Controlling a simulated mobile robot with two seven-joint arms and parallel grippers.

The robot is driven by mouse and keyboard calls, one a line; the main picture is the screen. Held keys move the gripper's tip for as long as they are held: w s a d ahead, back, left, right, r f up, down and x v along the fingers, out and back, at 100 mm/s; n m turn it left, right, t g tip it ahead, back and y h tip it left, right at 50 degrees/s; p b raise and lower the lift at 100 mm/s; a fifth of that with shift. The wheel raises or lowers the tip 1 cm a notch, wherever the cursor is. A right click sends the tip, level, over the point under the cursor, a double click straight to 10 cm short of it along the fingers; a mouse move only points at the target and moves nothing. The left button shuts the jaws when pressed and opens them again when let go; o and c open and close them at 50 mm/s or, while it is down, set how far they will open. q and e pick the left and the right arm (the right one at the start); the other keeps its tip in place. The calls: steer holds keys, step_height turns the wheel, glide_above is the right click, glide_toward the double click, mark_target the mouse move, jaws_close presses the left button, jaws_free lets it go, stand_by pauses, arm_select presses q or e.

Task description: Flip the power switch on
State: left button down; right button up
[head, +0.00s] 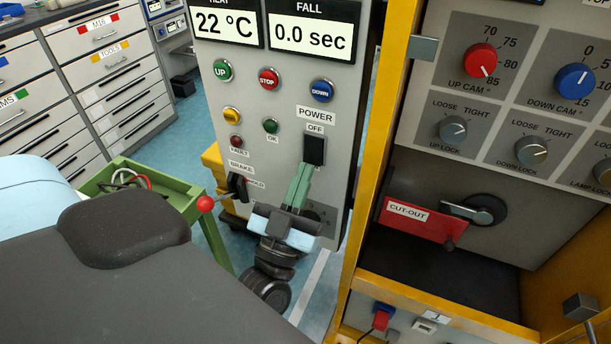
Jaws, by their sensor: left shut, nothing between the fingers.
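The power switch (314,149) is a black rocker on the grey control panel, under the labels POWER and OFF. Its lower part is partly hidden by my gripper. My left gripper (303,168) has green fingers, shut with nothing between them. They point up at the lower edge of the switch. I cannot tell whether the tips touch it. My right gripper is not in view.
Above the switch are a blue DOWN button (322,91) and a red STOP button (269,79). A red-knobbed brake lever (206,203) sticks out left of my gripper. A yellow frame post (373,150) stands close on the right, before a knob panel (530,90).

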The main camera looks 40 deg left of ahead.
arm_select(q)
steer(key=shift+w, duration=0.2)
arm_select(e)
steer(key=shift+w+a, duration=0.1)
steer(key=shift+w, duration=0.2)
arm_select(q)
steer(key=shift+s, duration=0.1)
steer(key=shift+w+a+f+t+b, duration=0.1)
steer(key=shift+w+f+t+b, duration=0.25)
steer(key=shift+b, duration=0.25)
steer(key=shift+w, duration=0.1)
steer(key=shift+r+y, duration=0.2)
steer(key=shift+y, duration=0.1)
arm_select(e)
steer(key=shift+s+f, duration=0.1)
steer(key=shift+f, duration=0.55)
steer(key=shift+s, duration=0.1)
